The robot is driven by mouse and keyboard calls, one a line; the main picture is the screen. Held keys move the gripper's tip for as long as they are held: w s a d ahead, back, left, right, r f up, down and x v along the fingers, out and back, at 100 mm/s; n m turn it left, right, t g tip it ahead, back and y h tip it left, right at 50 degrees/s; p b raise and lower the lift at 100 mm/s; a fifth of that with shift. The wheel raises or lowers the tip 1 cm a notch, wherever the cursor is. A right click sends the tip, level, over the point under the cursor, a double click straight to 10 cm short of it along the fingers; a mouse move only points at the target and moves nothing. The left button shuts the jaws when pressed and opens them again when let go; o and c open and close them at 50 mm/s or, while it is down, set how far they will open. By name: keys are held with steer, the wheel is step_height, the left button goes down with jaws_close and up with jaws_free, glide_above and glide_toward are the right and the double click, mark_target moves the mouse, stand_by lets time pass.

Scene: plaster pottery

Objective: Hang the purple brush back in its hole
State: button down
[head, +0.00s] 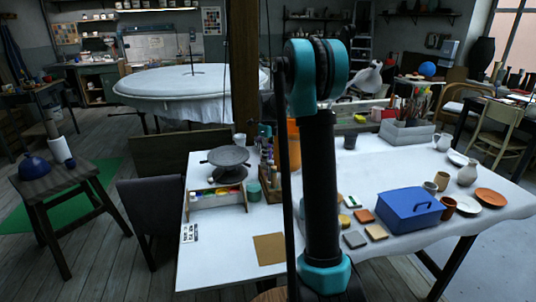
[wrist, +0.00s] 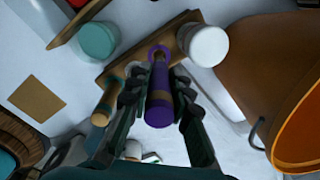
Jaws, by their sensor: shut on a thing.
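The purple brush (wrist: 159,108) is in the wrist view, its thick handle end toward the camera. My gripper (wrist: 157,88) is shut on it, with a dark finger on each side. The wooden brush holder (wrist: 181,30) is a narrow brown bar behind the brush. The brush's far end overlaps the bar; I cannot tell whether it is in the hole. A tan-handled brush (wrist: 106,103) is at the holder's left end. In the head view the holder (head: 267,192) stands on the white table, partly hidden by my arm. My gripper and the purple brush cannot be made out there.
A white cylinder (wrist: 207,46) stands close right of the holder and a teal jar (wrist: 98,40) left of it. A large orange-rimmed brown bucket (wrist: 262,60) is at the right. A brown card (wrist: 38,97) lies on the table.

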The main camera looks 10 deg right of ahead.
steer(key=shift+f, duration=2.25)
steer(key=shift+f, duration=0.35)
steer(key=c, duration=1.3)
jaws_free()
